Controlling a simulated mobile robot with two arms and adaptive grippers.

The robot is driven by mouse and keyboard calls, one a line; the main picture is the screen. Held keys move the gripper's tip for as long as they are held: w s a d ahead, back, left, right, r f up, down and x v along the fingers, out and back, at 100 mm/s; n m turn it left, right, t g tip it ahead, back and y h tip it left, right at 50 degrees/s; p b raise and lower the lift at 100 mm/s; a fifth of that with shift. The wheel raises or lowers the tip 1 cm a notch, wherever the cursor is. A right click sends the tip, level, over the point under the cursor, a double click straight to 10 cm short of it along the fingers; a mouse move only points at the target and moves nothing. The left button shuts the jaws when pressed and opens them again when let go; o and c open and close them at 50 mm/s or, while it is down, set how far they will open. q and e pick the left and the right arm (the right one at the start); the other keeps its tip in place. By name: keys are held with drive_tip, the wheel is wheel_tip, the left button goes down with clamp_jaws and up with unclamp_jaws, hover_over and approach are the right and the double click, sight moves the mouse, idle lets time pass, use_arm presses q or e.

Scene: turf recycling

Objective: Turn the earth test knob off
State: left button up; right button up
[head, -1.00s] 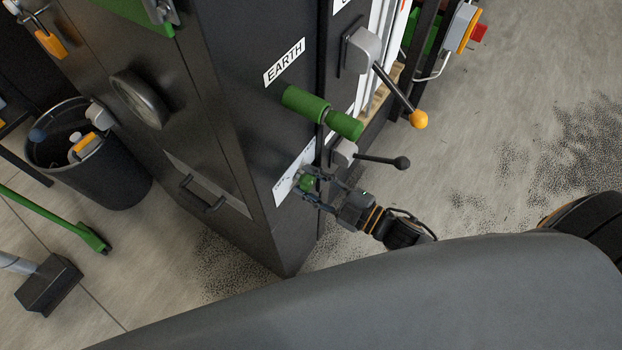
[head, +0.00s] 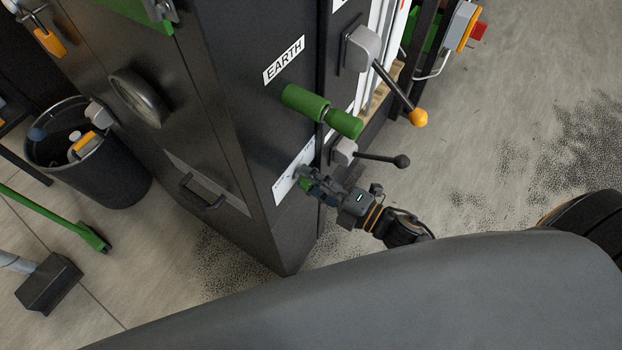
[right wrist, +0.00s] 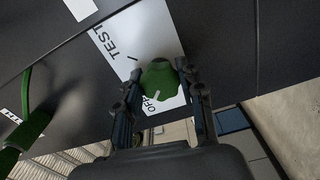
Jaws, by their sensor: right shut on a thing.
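The green earth test knob (right wrist: 160,80) sits on a white label plate (right wrist: 150,35) with the words TEST and OFF in the right wrist view. A pale mark on the knob's lower edge lies close to the word OFF. My right gripper (right wrist: 160,88) is shut on the knob, one finger on each side of it. In the head view my right gripper (head: 308,180) is at the white plate (head: 288,178) low on the dark cabinet, and its fingers mostly hide the knob. My left gripper is not in view.
Above the knob is a green handle (head: 322,111) under the EARTH label (head: 284,60). To the right are a black-tipped lever (head: 380,158) and a yellow-tipped lever (head: 400,92). A black bin (head: 85,150) stands left of the cabinet.

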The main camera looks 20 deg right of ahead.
idle(0.5)
drive_tip(key=o, duration=1.2)
drive_tip(key=v, duration=1.2)
